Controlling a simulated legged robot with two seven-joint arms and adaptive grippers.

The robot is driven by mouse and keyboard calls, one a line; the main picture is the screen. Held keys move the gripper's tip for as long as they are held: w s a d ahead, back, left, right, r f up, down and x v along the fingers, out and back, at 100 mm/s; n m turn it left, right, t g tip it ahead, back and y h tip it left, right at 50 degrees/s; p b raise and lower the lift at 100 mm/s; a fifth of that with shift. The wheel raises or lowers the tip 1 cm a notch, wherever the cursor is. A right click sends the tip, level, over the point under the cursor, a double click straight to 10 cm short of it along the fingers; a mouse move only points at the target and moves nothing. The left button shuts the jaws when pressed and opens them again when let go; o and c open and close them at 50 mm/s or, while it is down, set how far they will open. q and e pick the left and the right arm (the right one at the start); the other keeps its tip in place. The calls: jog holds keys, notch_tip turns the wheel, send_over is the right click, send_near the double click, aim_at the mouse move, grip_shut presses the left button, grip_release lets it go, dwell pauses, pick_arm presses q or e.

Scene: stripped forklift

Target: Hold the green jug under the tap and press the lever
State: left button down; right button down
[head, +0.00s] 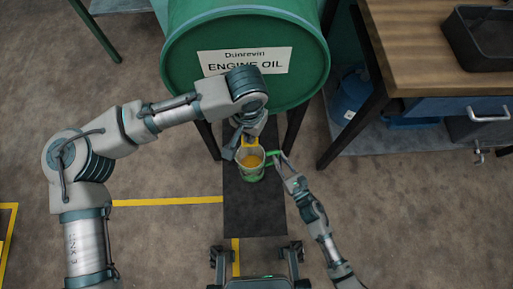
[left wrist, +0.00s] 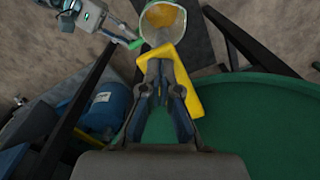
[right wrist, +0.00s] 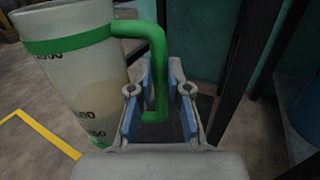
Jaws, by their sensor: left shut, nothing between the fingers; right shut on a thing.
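The green jug (head: 254,175) is a pale, see-through measuring jug with green trim, and amber liquid shows inside it. It stands below the front of the green oil drum (head: 180,60). My right gripper (head: 279,163) is shut on its green handle, also clear in the right wrist view (right wrist: 155,45). My left gripper (head: 240,145) is shut and empty at the yellow lever (left wrist: 182,85). In the left wrist view its fingertips overlap the lever, with the jug mouth (left wrist: 162,18) just beyond. The tap's spout is hidden behind my left gripper and the lever.
The drum rests on a dark stand with legs. A dark mat (head: 255,215) lies on the floor under the jug. A wooden workbench (head: 430,45) with a black tray (head: 480,35) stands at the right, with blue containers (head: 350,98) below. Open floor lies at the left.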

pick_arm(q)
jog(key=shift+f, duration=0.6)
jog(key=shift+r, duration=2.7)
